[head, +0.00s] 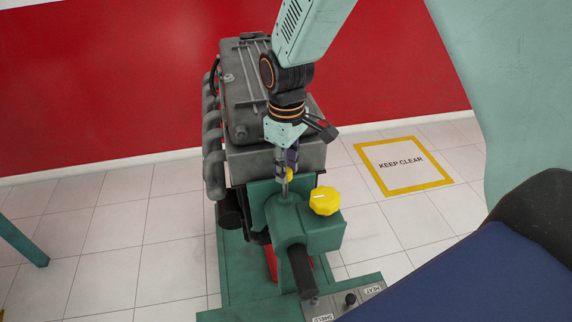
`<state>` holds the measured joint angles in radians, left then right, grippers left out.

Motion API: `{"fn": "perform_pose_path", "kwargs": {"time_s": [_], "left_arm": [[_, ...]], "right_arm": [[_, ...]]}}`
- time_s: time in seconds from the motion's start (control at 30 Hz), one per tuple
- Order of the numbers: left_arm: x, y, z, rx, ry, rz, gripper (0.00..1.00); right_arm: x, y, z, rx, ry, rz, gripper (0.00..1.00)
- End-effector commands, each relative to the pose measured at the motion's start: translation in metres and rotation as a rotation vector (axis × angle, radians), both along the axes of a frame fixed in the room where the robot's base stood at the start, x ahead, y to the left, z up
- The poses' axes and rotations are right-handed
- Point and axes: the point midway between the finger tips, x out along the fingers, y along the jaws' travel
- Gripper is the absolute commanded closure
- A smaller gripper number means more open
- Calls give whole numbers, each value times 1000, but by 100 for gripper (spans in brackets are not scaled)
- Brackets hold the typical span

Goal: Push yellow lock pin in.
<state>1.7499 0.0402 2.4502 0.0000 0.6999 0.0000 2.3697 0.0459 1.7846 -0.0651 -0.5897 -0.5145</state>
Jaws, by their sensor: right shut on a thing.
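My right gripper (288,168) comes down from the top of the picture and is shut at the top of the green housing (318,232). A small bit of yellow, the lock pin (290,178), shows between its fingertips; most of it is hidden by the fingers. A thin grey metal shaft (284,190) stands just below, at the housing's top. How deep the pin sits cannot be told. My left gripper is not in view.
A larger yellow knob (325,201) with a white mark sits on the housing, right of my fingertips. A dark handle (302,272) points toward me. A grey engine (255,85) stands behind. A panel (345,301) with labels is in front. Tiled floor lies around.

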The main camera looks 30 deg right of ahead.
Motion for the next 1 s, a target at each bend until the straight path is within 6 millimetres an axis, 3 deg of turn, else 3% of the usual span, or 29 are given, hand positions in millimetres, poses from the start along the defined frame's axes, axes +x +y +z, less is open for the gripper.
{"fn": "perform_pose_path", "kwargs": {"time_s": [0.4,0.73,1.0], "left_arm": [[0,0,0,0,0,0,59],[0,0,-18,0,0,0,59],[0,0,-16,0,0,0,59]], "right_arm": [[3,1,0,4,-10,-6,100],[4,1,-43,4,-11,-7,100],[3,2,-44,4,-11,-7,100]]}}
